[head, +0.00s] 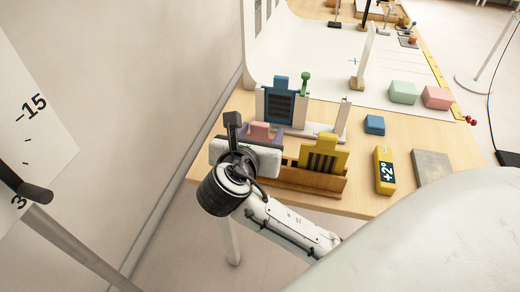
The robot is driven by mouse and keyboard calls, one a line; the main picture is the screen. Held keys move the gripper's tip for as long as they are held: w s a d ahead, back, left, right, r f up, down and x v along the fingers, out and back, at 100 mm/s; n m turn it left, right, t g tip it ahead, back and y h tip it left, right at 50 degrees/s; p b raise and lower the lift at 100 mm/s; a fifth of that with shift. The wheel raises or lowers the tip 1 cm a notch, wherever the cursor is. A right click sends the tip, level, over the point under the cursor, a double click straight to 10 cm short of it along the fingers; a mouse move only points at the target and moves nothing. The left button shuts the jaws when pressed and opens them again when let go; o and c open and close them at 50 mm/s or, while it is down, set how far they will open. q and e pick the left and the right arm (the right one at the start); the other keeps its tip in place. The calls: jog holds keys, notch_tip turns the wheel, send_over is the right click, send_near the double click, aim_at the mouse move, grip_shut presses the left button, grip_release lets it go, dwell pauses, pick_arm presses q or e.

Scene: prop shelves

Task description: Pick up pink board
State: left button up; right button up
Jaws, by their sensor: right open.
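The pink board (261,130) stands in the wooden rack (305,178) near the table's left front corner. Only its upper part shows; my right gripper hides the rest. My right gripper (248,143) is open, just in front of the pink board in the picture. I cannot tell whether it touches the board, and nothing shows held in it. My left gripper is not in view.
A yellow board (322,152) stands to the right in the rack. A blue board (280,103) stands behind. A yellow +2° block (384,170), a blue block (374,124), green (402,92) and pink (437,97) blocks and a grey slab (432,167) lie to the right.

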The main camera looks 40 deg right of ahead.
jog(key=x, duration=0.6)
jog(key=shift+w+r, duration=0.15)
jog(key=shift+w, duration=0.3)
jog(key=shift+a, duration=0.1)
grip_shut()
